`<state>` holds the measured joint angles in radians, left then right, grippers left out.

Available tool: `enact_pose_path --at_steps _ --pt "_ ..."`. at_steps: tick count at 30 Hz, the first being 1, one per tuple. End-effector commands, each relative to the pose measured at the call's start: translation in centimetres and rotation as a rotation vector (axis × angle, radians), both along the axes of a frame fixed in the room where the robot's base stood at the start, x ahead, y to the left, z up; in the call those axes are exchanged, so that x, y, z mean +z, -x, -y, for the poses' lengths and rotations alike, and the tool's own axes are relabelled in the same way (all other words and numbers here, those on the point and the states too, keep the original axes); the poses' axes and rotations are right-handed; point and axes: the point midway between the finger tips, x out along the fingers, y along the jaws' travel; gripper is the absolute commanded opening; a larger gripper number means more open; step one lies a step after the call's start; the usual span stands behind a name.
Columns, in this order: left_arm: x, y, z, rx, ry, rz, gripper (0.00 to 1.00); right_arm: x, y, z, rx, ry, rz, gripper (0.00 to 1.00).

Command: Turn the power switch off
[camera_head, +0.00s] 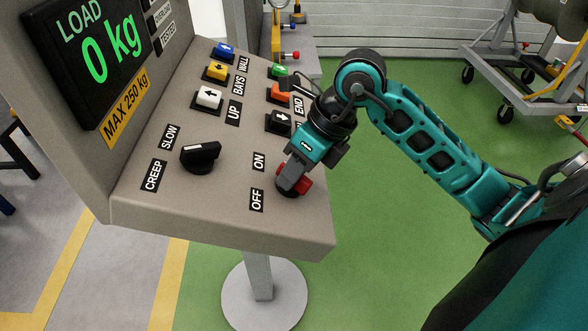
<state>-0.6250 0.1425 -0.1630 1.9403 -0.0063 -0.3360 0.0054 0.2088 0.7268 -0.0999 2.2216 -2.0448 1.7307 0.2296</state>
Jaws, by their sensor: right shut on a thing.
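The power switch (304,184) is a red knob on a dark round base, near the front right corner of the sloped grey control panel. An ON label (259,161) and an OFF label (257,201) stand to its left. My right gripper (292,182) reaches down from the right and is shut on the red switch. The fingers hide much of the knob, so I cannot tell which label it points to. My left gripper is not in view.
The panel (230,215) also bears a black SLOW/CREEP knob (200,157) and several coloured push buttons close to my right gripper. A display (90,45) reads 0 kg. Green floor is free right of the pedestal (262,295). A wheeled frame (490,60) stands at the back right.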

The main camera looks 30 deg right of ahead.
Motion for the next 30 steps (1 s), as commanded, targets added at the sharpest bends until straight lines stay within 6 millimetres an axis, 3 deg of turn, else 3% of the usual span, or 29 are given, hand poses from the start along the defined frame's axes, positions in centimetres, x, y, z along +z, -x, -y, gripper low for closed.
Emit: enact_pose_path --at_steps 8,24,30 --pt "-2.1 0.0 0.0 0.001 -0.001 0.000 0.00 -0.3 0.0 0.1 0.118 0.033 0.049 0.00" --pt "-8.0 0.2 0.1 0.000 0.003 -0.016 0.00 -0.4 0.2 -0.1 0.570 0.138 0.222 0.00" --pt "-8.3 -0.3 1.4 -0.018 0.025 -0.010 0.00 -0.3 0.3 -0.2 0.740 0.177 0.287 0.00"
